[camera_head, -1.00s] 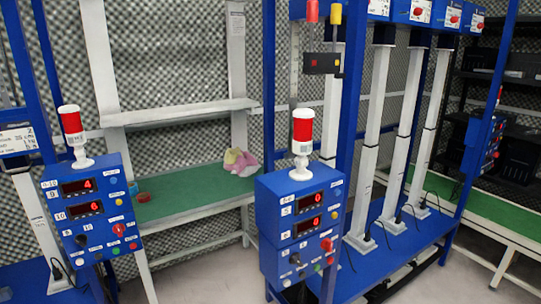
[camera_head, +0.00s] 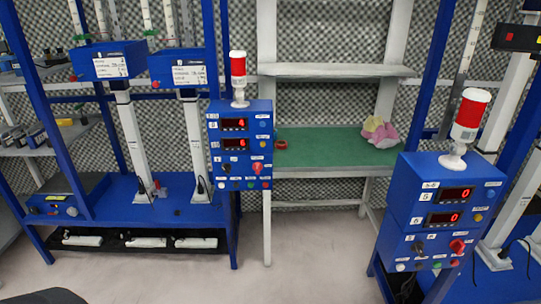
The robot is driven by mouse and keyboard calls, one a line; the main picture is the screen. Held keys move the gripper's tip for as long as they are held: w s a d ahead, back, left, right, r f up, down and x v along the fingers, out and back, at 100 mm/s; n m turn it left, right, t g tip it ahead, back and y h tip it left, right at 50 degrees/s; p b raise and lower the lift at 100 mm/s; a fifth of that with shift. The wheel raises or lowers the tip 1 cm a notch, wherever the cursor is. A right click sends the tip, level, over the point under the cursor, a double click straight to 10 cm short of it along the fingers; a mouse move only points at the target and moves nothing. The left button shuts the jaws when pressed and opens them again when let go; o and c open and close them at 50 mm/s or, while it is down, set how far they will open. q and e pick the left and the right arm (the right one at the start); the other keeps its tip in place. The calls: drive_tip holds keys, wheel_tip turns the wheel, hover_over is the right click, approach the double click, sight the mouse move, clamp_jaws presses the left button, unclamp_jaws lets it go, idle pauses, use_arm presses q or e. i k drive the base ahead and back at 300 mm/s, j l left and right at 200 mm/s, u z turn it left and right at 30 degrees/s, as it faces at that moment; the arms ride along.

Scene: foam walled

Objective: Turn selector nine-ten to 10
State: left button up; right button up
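The blue control box with the 9-10 label (camera_head: 241,152) is mounted on a blue frame left of centre. It has two red lit displays, the upper reading 4 and the lower seeming to read 6. Its small dark selector knob (camera_head: 227,168) sits low on the left of the front face; which way it points is too small to tell. A red switch (camera_head: 256,168) is to the right of the knob, with small buttons below. Neither of my grippers is in view.
A red-and-white beacon (camera_head: 238,78) tops this box. A similar 5-6 box (camera_head: 446,215) stands at the right, nearer. A green-topped bench (camera_head: 330,148) with cloths (camera_head: 379,132) is between them, behind. The grey floor (camera_head: 310,255) in front is clear.

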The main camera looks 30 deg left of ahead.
sight(225, 167)
drive_tip(key=u, duration=1.3)
